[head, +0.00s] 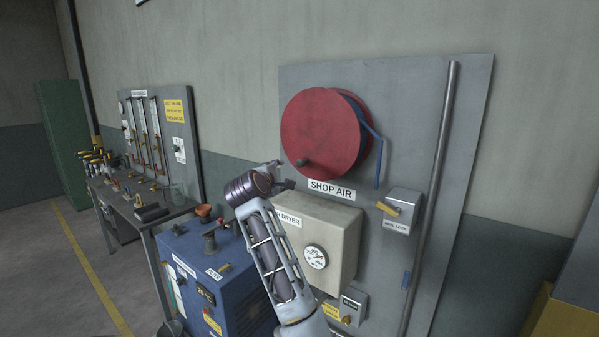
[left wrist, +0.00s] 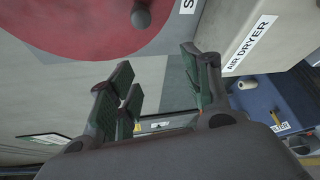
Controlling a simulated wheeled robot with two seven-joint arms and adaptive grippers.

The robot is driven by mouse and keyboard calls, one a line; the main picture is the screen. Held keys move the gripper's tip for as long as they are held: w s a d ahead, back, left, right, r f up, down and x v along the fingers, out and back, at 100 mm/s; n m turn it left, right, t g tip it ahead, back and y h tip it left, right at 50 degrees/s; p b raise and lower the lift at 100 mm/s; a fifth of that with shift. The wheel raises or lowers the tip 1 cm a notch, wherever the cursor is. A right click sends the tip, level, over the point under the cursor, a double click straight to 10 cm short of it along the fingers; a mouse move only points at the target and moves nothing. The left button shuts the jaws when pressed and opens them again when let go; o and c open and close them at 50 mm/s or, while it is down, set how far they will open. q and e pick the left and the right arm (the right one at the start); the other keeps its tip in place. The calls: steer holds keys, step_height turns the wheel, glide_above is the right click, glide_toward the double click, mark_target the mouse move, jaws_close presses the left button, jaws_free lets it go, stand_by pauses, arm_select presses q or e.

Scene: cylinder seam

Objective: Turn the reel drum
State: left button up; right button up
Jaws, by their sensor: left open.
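The red reel drum (head: 318,125) is mounted on the grey panel above the SHOP AIR label. A dark round knob (head: 303,161) stands out low on its face. My left gripper (head: 281,174) is open and empty, just below and left of the drum, apart from the knob. In the left wrist view the drum (left wrist: 75,30) fills the upper left, with the knob (left wrist: 141,18) at the top edge. The open fingers (left wrist: 157,72) are below the knob with nothing between them. My right gripper is not in view.
A beige air dryer box (head: 322,240) with a gauge is below the drum, partly behind my left arm. A blue machine (head: 205,275) stands on the floor to the left. A grey vertical pipe (head: 432,190) and a yellow-handled box (head: 400,210) are right of the drum.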

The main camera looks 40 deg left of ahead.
arm_select(q)
steer(key=s+a+f+y+b, duration=0.2)
steer(key=s+a+b, duration=0.35)
steer(key=a, duration=0.25)
steer(key=w+d+r+m+t+h, duration=0.1)
steer(key=w+d+m+t+h, duration=0.1)
steer(key=m, duration=1)
steer(key=w+d+r+m+t+h+b, duration=0.1)
steer(key=d+m+h, duration=0.4)
steer(key=m, duration=0.8)
steer(key=shift+w+r+m+t+h, duration=0.3)
steer(key=shift+w+t+h, duration=0.25)
steer(key=shift+t+h, duration=0.4)
steer(key=shift+d, duration=0.1)
steer(key=shift+w, duration=0.15)
